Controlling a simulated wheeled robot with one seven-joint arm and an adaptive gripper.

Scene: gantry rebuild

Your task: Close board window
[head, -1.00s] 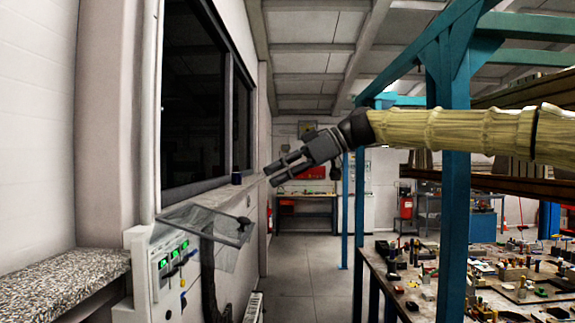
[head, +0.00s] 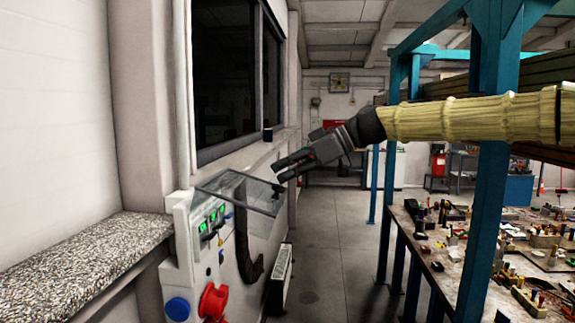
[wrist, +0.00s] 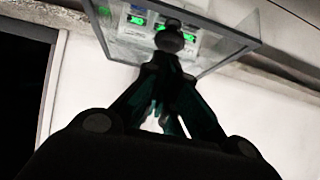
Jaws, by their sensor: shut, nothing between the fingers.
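The board (head: 186,236) is a pale box on the left wall with green displays, a blue socket and a red plug. Its clear window (head: 245,193) is raised and stands out from the board's face, tilted. A dark knob (head: 278,188) sits at the window's outer edge. My gripper (head: 281,171) is shut and empty, its fingertips just above and beside the knob. In the wrist view the fingertips (wrist: 162,62) come together right below the dark knob (wrist: 169,38), with the clear window (wrist: 215,42) behind. I cannot tell whether they touch.
A speckled stone ledge (head: 85,262) is at the left, beside the board. A blue frame post (head: 487,205) and a cluttered workbench (head: 470,265) are at the right. The floor (head: 335,240) between is free.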

